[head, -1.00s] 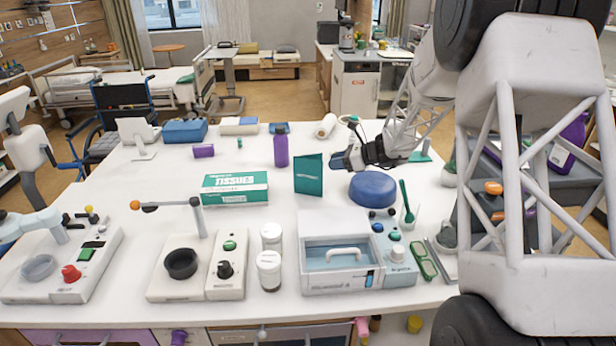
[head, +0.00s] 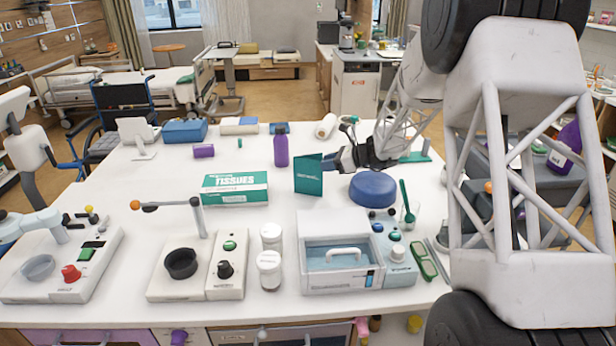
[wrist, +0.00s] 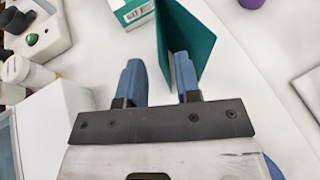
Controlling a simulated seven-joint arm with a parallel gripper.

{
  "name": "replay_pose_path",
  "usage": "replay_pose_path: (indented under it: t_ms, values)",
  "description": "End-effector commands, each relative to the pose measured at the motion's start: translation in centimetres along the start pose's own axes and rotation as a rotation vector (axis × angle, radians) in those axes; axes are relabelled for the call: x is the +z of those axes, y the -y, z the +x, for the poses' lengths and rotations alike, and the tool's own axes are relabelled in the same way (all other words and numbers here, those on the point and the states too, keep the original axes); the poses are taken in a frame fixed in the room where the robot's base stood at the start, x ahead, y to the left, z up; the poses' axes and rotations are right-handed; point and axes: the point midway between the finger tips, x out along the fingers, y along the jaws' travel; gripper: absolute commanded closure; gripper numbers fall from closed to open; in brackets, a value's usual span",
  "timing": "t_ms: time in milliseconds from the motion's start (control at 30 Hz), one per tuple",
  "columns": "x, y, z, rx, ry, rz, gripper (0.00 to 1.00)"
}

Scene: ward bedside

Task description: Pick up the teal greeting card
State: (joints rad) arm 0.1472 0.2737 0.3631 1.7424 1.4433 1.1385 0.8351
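The teal greeting card (head: 308,176) stands upright and partly folded open on the white table, near its middle. It also shows in the wrist view (wrist: 189,38), at the top centre. My gripper (head: 334,160) is at the card's right edge, low over the table. In the wrist view my gripper (wrist: 158,62) has its two blue fingers apart. One card panel's edge reaches into the gap between them, and the right finger overlaps the other panel. There is a clear gap to the left finger; whether the right finger touches the card I cannot tell.
A tissue box (head: 235,188) lies left of the card, and a purple bottle (head: 281,147) stands behind it. A blue round object (head: 373,189) sits just right of the card, below my arm.

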Motion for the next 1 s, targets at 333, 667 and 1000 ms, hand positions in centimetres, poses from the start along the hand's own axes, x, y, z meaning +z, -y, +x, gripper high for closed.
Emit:
replay_pose_path:
  t_ms: [333,667,1000]
  values:
    - [-0.1,0.0,3.5,0.002,0.000,0.000,0.69]
    - [-0.2,0.1,4.9,-0.001,0.000,0.000,0.69]
    - [-0.2,0.0,4.9,0.000,0.000,0.000,0.69]
